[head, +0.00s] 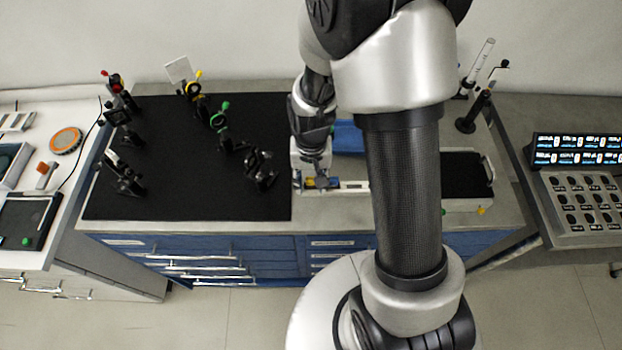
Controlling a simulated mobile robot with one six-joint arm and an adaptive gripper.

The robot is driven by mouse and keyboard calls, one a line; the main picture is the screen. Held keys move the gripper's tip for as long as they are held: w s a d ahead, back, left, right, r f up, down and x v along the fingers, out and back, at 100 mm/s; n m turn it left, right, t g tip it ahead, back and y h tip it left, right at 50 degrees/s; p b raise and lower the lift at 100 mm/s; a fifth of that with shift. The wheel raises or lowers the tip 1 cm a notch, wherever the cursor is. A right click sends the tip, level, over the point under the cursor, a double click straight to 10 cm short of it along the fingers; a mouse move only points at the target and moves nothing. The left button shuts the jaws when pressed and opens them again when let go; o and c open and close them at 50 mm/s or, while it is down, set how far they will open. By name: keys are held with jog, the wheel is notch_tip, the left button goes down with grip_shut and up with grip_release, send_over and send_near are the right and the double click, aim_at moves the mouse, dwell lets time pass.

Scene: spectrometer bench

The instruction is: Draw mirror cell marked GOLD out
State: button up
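My gripper (318,180) points down just right of the black breadboard, at the left end of a pale, low housing (350,188). Small blue and yellow parts show at its fingertips. The fingers are too small and too covered to tell whether they are open or shut, or touching anything. No GOLD marking is readable, so I cannot tell which part is the mirror cell. My arm hides the middle of the housing.
Several dark optic mounts stand on the black breadboard (190,205), with a yellow-topped mount (196,88) and a green-ringed mount (219,116). A blue surface (348,137) lies behind my gripper. A black-topped tray (464,175) is at right, near a control panel (583,200).

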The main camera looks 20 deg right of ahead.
aim_at(311, 178)
jog(key=shift+c, duration=0.3)
grip_shut()
jog(key=shift+r, duration=0.1)
jog(key=shift+r+p, duration=1.25)
jog(key=shift+r, duration=0.35)
